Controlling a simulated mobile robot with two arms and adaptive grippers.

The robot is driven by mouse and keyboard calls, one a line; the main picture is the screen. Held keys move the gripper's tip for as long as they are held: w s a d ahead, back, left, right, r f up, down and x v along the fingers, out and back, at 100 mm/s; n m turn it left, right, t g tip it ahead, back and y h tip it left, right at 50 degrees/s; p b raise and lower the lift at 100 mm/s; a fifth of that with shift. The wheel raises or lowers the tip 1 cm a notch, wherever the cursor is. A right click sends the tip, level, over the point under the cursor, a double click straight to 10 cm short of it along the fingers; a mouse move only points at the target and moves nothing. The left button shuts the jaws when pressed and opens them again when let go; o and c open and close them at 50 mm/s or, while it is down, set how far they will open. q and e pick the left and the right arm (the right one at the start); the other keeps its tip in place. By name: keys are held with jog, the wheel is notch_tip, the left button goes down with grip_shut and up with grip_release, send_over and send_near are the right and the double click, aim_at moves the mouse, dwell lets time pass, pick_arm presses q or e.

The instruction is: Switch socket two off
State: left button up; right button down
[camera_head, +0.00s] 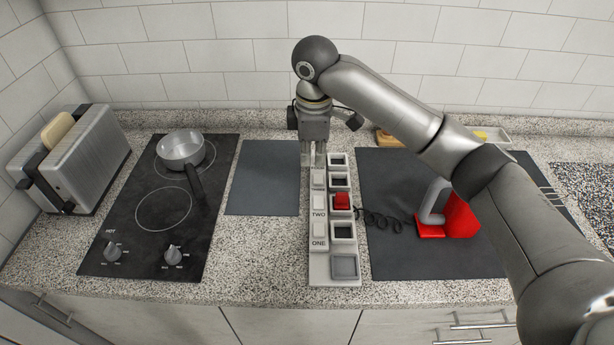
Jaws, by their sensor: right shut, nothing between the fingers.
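A light grey socket strip (322,268) lies on the counter, with a row of switches on its left and sockets on its right. The switch (318,202) above the TWO label is pale; I cannot tell its on or off position. A red plug (341,202) sits in the socket beside it, with a dark coiled cord. My right gripper (313,158) points down at the far end of the strip, shut and empty, behind the TWO switch. Whether it touches the strip is unclear. It hides part of the strip's far left end. My left gripper is not in view.
A red and grey appliance (452,216) stands on a dark mat (400,261) at right, partly behind my right arm. A hob (128,238) with a pan (181,149) and a toaster (78,160) are at left. A bare grey mat (263,178) lies left of the strip.

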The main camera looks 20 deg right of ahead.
jog(key=p, duration=0.2)
send_near(313, 200)
jog(key=shift+s+f, duration=0.15)
jog(key=shift+f, duration=0.05)
jog(key=f, duration=0.1)
jog(key=f+p, duration=0.1)
jog(key=f, duration=0.3)
jog(key=shift+w+d, duration=0.1)
jog(key=shift+w, duration=0.25)
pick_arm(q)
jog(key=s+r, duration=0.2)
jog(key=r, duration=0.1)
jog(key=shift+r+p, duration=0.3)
pick_arm(e)
jog(key=shift+f, duration=0.5)
